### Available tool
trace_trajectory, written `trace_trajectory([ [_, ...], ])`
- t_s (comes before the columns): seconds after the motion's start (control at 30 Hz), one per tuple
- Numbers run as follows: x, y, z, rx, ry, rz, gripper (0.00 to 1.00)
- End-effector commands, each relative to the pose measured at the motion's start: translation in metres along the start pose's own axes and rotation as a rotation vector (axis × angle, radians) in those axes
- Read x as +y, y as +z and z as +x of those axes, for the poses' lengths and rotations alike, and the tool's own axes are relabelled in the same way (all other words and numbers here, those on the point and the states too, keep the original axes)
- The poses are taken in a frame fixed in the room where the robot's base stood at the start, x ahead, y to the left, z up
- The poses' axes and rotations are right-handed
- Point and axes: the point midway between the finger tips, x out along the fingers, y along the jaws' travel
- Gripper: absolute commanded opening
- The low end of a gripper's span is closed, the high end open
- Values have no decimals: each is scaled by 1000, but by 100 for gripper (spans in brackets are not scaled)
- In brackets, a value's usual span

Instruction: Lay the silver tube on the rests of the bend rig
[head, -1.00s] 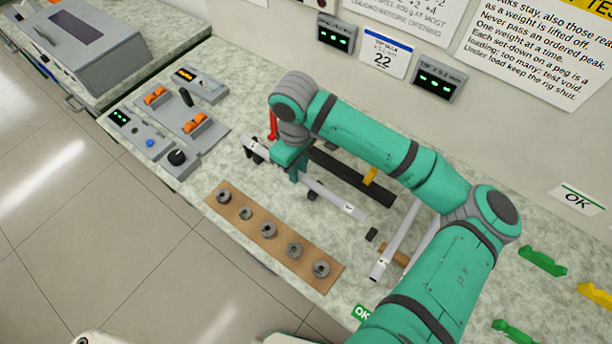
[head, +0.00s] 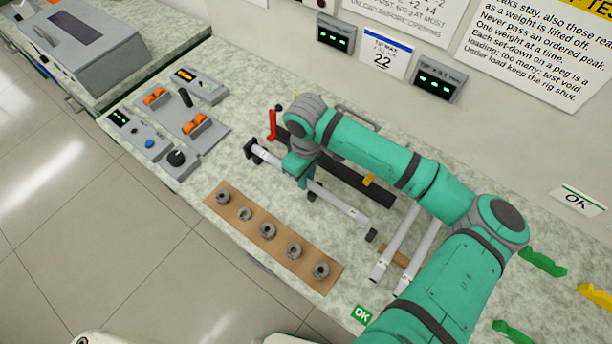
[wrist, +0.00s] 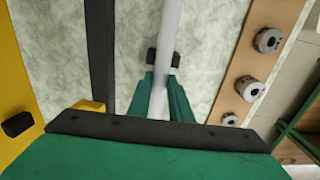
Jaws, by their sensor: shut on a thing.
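My gripper (head: 304,182) is shut on the silver tube (head: 338,203), part way along it, above the bench. In the wrist view the fingers (wrist: 160,95) close around the tube (wrist: 167,40), which runs away from me. In the wrist view the tube passes across a black block (wrist: 152,58). I cannot tell whether they touch.
Two more pale tubes (head: 392,245) lie at the right by a brown block (head: 397,256). A brown board (head: 279,239) with several grey ring weights lies in front of the rig. Control boxes (head: 180,125) stand at the left. A wall with signs stands behind.

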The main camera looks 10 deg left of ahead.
Motion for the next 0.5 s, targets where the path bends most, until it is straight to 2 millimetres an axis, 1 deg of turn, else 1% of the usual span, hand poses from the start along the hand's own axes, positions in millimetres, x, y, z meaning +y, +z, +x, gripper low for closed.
trace_trajectory([
  [0.03, 0, 0, 1, 0, 0, 0, 23],
  [0.1, 0, 0, 1, 0, 0, 0, 37],
  [0.37, 0, 0, 0, 0, 0, 0, 37],
  [0.5, 0, 0, -5, 0, 0, -1, 37],
])
